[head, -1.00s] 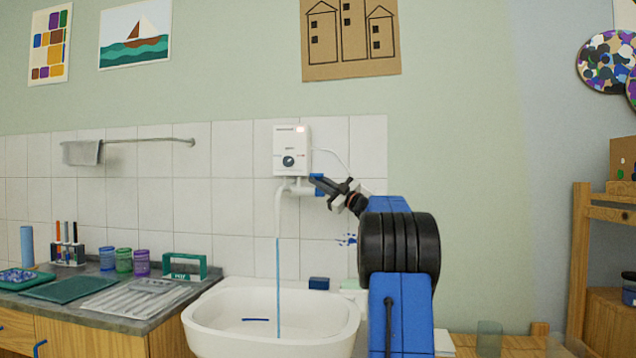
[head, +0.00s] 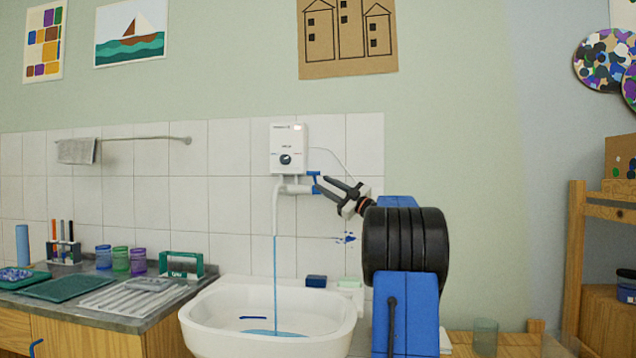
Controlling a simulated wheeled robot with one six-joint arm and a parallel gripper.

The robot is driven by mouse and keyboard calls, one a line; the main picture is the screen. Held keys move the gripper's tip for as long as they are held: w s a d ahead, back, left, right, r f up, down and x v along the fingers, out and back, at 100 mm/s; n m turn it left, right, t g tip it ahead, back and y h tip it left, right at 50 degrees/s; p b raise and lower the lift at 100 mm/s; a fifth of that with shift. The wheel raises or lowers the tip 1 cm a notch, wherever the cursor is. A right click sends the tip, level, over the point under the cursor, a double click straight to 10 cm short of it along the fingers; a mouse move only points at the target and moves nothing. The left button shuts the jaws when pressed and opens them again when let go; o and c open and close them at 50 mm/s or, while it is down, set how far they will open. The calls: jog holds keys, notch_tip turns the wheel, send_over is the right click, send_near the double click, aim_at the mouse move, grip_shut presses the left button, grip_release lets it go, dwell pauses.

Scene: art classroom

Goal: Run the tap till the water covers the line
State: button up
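A white wall heater (head: 289,148) carries a tap with a blue handle (head: 314,184) and a white spout (head: 276,210). A thin blue stream of water (head: 275,280) runs from the spout into the white basin (head: 205,326). A small blue pool of water (head: 276,333) lies at the bottom. The dark blue line (head: 253,317) on the basin's inner wall shows above the pool, uncovered. Whether a fingertip touches the handle is hard to tell.
A dark blue block (head: 316,281) and a pale green block (head: 349,282) sit at the basin's back right. A counter (head: 150,322) with a drying rack, jars and trays stands left. A glass (head: 485,337) stands at the lower right.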

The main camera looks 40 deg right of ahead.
jog(key=v, duration=1.2)
jog(key=shift+a, duration=0.1)
jog(key=shift+a, duration=0.1)
